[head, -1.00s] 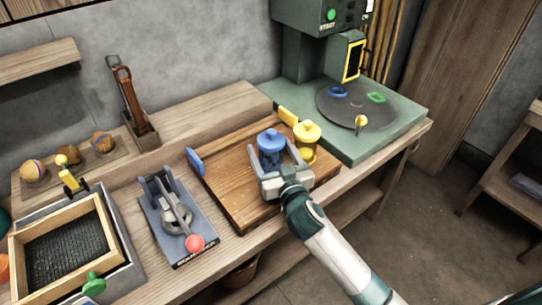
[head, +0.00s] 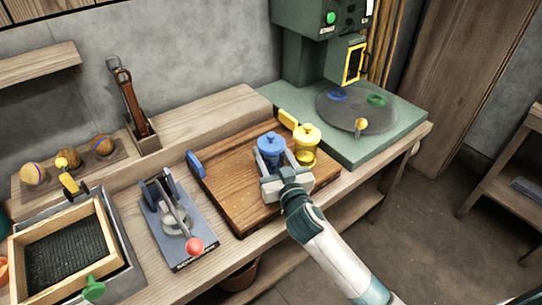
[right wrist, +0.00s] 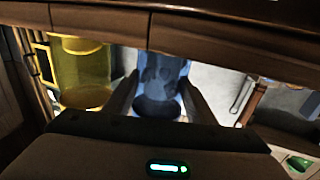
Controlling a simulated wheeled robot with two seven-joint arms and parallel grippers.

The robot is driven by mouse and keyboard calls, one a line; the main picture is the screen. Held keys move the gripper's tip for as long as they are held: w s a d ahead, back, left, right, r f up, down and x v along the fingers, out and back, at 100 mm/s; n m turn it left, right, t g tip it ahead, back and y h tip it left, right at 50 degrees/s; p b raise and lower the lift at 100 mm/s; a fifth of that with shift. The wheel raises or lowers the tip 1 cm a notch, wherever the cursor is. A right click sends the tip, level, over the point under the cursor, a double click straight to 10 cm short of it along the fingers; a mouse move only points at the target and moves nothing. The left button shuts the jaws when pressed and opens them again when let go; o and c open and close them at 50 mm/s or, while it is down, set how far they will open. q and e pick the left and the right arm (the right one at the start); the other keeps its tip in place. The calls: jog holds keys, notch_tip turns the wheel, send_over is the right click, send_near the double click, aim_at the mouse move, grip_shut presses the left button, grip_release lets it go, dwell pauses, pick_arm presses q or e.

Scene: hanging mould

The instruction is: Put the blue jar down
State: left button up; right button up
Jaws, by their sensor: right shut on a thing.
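The blue jar (head: 271,150) with a knobbed lid is upright over the right part of the wooden board (head: 232,190). My right gripper (head: 276,162) is shut on it, one finger on each side. In the right wrist view the see-through blue jar (right wrist: 160,78) sits between the two fingers (right wrist: 158,102). The gripper hides the jar's lower part in the head view, so I cannot tell whether its base touches the board. My left gripper is not in view.
A yellow jar (head: 306,145) stands close to the blue jar's right. A green press (head: 390,135) with a round plate is behind it. A lever device (head: 175,222) with a red ball and a framed tray (head: 65,250) are left. The board's left half is clear.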

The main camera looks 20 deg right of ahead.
aim_at(272, 142)
jog(key=shift+r, duration=0.55)
notch_tip(272, 142, up, 4)
jog(key=shift+f, duration=0.2)
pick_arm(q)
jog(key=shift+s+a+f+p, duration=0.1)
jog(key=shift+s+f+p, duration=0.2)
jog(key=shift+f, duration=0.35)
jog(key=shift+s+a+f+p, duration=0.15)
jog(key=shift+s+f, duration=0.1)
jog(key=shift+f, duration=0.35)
pick_arm(e)
jog(key=s+d+r, duration=0.6)
jog(key=s+d, duration=0.1)
jog(key=s, duration=0.1)
jog(key=shift+s+d+r, duration=0.2)
jog(key=shift+s+d, duration=0.15)
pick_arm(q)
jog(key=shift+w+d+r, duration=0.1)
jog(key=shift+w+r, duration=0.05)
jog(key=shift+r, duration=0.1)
